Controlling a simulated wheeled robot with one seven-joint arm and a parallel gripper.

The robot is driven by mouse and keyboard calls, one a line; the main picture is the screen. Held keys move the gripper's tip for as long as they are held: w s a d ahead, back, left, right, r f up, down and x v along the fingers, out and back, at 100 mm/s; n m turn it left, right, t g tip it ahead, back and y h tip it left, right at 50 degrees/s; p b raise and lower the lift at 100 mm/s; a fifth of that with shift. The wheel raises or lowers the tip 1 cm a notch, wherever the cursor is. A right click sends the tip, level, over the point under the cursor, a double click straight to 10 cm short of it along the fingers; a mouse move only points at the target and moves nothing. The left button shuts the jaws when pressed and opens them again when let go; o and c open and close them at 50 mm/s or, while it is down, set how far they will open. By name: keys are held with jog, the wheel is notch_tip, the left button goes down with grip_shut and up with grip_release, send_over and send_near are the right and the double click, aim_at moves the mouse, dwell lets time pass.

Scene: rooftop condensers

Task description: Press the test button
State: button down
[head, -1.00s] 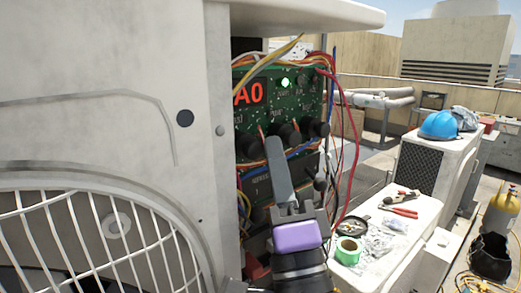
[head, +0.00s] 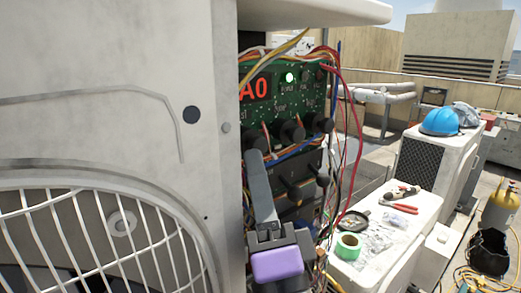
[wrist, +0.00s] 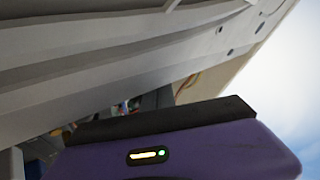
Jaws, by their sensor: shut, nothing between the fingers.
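The green control board (head: 305,102) sits inside the open condenser casing, with a red "A0" display (head: 254,88) and a lit green light (head: 290,77). A label that seems to end in "ST" shows at the board's left edge, partly cut off by the casing. Below it is a row of black round parts, the left one (head: 253,137) just above my fingertips; I cannot tell for certain which is the test button. My gripper (head: 254,156) is shut and empty, pointing up in front of the board's lower left. I cannot tell whether it touches anything. The wrist view shows my purple gripper housing (wrist: 190,150) under grey casing.
The casing's side panel (head: 120,90) and fan grille (head: 110,240) stand close on the left. Loose wires (head: 352,150) hang along the board's right. A white unit (head: 385,240) at right holds green tape (head: 348,246) and pliers (head: 404,208).

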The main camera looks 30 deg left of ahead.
jog(key=d, duration=0.3)
jog(key=s+d+b, duration=0.1)
jog(key=shift+s+d+r, duration=0.1)
jog(key=shift+d+r, duration=0.15)
jog(key=shift+d, duration=0.1)
jog(key=w+d+r+g, duration=0.1)
jog(key=w+d+r, duration=0.4)
jog(key=d+r, duration=0.6)
jog(key=s+f+n+g+h, duration=0.2)
jog(key=s+f+g, duration=0.4)
jog(key=f+g, duration=0.3)
jog(key=shift+a+f+g+p, duration=0.35)
jog(key=shift+a+g+p, duration=0.1)
jog(key=shift+g, duration=0.35)
